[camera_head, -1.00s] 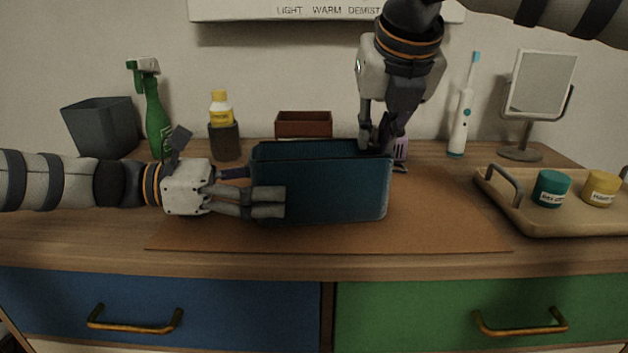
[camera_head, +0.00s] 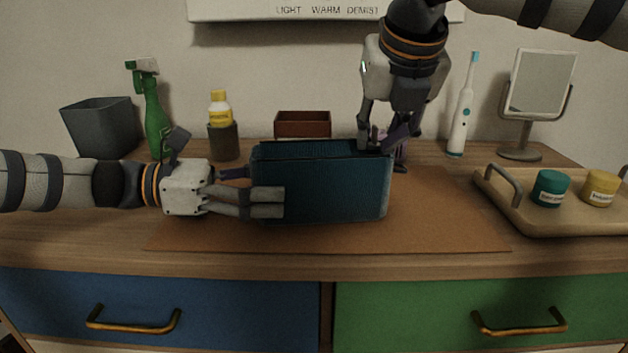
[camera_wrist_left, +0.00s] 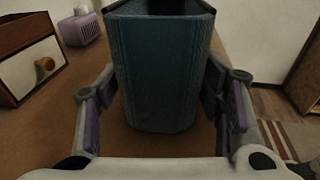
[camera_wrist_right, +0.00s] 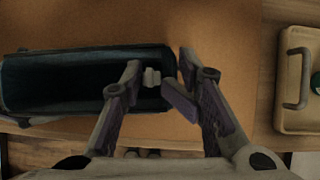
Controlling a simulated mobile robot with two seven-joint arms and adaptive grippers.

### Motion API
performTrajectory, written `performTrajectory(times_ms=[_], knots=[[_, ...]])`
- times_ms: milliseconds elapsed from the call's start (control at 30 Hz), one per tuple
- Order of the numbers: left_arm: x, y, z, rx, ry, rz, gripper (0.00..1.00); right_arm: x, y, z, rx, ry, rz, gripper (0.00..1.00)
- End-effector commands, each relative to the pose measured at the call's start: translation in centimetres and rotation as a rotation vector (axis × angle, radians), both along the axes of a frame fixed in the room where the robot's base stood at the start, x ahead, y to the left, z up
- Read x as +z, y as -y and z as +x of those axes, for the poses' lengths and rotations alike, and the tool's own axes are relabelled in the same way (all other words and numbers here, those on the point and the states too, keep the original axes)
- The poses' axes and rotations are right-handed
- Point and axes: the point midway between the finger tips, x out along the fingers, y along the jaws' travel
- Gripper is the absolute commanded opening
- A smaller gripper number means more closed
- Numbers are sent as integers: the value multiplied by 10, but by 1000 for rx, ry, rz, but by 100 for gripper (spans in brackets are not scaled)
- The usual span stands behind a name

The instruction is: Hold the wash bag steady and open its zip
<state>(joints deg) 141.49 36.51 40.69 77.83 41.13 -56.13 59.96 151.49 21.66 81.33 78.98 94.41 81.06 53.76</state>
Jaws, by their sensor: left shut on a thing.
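The teal wash bag (camera_head: 325,185) stands upright on the brown mat. My left gripper (camera_head: 262,203) is shut on its left end, with a finger along each side; the left wrist view shows the bag (camera_wrist_left: 155,75) between the fingers. In the right wrist view, the bag's top (camera_wrist_right: 70,82) shows a long dark opening within its rim. A small pale piece (camera_wrist_right: 152,77), seemingly the zip pull, lies at the bag's right end. My right gripper (camera_head: 380,147) is over that end, with its fingers (camera_wrist_right: 160,75) spread apart and the pale piece between them, not gripped.
The mat (camera_head: 440,225) is clear in front and to the right. A tray (camera_head: 540,225) with two jars stands at right. A toothbrush (camera_head: 462,110), mirror (camera_head: 540,85), spray bottle (camera_head: 155,115), grey bin (camera_head: 100,128) and brown box (camera_head: 303,125) line the back.

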Motion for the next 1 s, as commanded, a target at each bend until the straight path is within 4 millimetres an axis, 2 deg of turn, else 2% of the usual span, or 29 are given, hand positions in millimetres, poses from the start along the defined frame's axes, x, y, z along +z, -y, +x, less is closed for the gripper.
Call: performTrajectory(times_ms=[33,267,800,1000], knots=[[-4,-5,3,15,-4,7,41,1,3,0,-6,0,-4,33],[-3,-4,3,15,-3,7,41,3,2,0,-5,0,-4,33],[-2,0,0,2,-3,5,40,56,-1,0,0,0,0,33],[-2,0,0,0,-3,4,40,60,-1,-1,2,-1,0,33]])
